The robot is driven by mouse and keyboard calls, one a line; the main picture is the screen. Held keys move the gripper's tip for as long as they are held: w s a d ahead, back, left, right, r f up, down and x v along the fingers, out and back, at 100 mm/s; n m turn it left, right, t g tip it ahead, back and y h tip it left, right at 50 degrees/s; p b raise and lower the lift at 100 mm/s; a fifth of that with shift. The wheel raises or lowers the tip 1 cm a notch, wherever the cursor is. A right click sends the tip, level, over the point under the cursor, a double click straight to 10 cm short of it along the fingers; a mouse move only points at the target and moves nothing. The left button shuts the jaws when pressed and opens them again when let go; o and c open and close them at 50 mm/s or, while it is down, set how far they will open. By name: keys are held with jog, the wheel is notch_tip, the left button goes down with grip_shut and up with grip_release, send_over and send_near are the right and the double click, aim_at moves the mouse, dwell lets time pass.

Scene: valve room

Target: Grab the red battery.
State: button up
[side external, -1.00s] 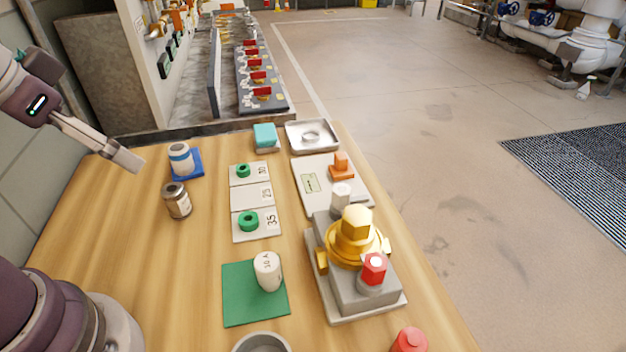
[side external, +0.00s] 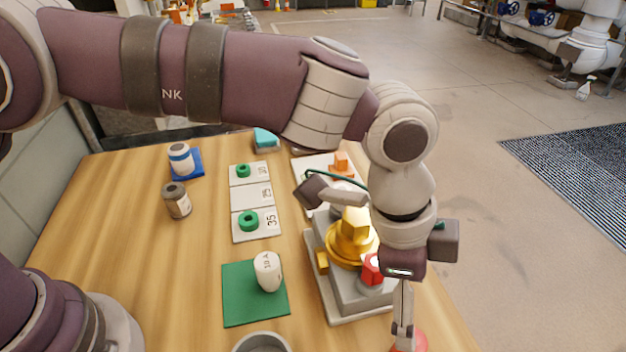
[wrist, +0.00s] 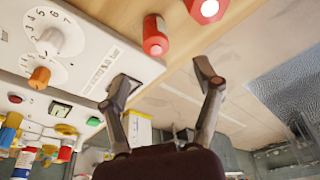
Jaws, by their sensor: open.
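A red cylinder (side external: 419,341), which looks like the red battery, stands near the right table edge at the bottom of the side external view. My gripper (side external: 403,342) points down at it, and the fingers partly cover it there. In the wrist view my gripper (wrist: 163,80) is open, its fingers spread with nothing between the tips. A second red piece with a pale round face (wrist: 207,9) is cut off by the top edge.
A grey device (side external: 352,293) with a yellow dome and a red hexagonal knob (side external: 372,268) stands close left of my gripper. A white panel with dials (wrist: 85,50) is beside the red cylinder. A green mat (side external: 240,305) bears a white cylinder. Open floor lies right of the table.

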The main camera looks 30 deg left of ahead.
jog(key=x, duration=0.9)
jog(key=shift+s+a+f, duration=0.1)
jog(key=shift+s+a, duration=0.1)
jog(key=shift+s, duration=0.1)
grip_shut()
